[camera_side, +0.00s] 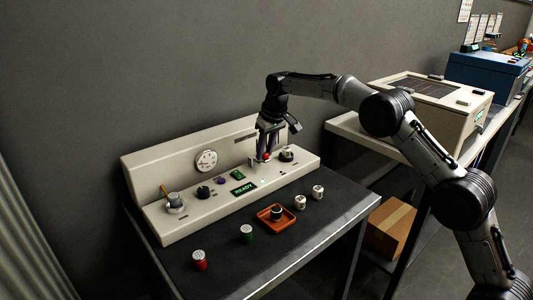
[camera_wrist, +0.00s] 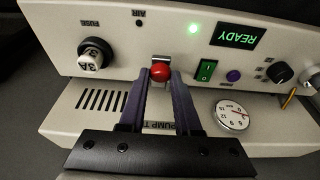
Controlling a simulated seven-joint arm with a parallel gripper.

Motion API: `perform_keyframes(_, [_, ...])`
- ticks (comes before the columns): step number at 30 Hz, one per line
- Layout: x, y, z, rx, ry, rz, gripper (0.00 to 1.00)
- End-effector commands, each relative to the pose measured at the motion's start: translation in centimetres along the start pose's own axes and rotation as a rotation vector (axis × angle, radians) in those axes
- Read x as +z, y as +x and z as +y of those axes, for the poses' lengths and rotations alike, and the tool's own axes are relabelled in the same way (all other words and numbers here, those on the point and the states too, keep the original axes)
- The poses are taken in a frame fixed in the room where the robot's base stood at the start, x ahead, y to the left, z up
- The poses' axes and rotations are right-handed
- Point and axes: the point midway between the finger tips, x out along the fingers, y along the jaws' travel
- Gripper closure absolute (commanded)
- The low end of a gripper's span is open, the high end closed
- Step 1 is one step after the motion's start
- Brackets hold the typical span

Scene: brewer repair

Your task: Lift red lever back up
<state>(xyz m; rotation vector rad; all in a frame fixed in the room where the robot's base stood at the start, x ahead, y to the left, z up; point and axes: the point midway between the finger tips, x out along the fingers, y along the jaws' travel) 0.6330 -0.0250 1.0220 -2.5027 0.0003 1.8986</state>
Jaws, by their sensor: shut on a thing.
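The red lever knob (camera_wrist: 161,71) shows between the fingertips of my gripper (camera_wrist: 160,75) in the wrist view. Its metal mount (camera_wrist: 161,58) is just beyond it on the beige brewer panel. In the side view the red knob (camera_side: 266,156) is small and sits under my gripper (camera_side: 264,152) at the right part of the brewer (camera_side: 155,228). My gripper is shut on the knob. The lever's shaft is mostly hidden, so its exact tilt cannot be told.
The panel has a lit READY display (camera_wrist: 238,36), a green switch (camera_wrist: 206,70), a fuse knob (camera_wrist: 95,54) and a gauge (camera_wrist: 231,115). An orange tray (camera_side: 262,220) and several small canisters stand on the dark table in front. A cardboard box (camera_side: 392,228) is on the lower shelf.

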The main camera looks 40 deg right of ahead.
Motion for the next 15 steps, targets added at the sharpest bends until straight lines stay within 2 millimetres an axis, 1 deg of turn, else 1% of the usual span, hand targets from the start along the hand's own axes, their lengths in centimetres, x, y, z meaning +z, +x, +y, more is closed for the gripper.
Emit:
perform_keyframes(6, [-0.44, -0.14, -0.02, 0.000, 0.000, -0.057, 1.00])
perform_keyframes(15, [-0.63, -0.34, -0.01, 0.000, -0.001, -0.092, 1.00])
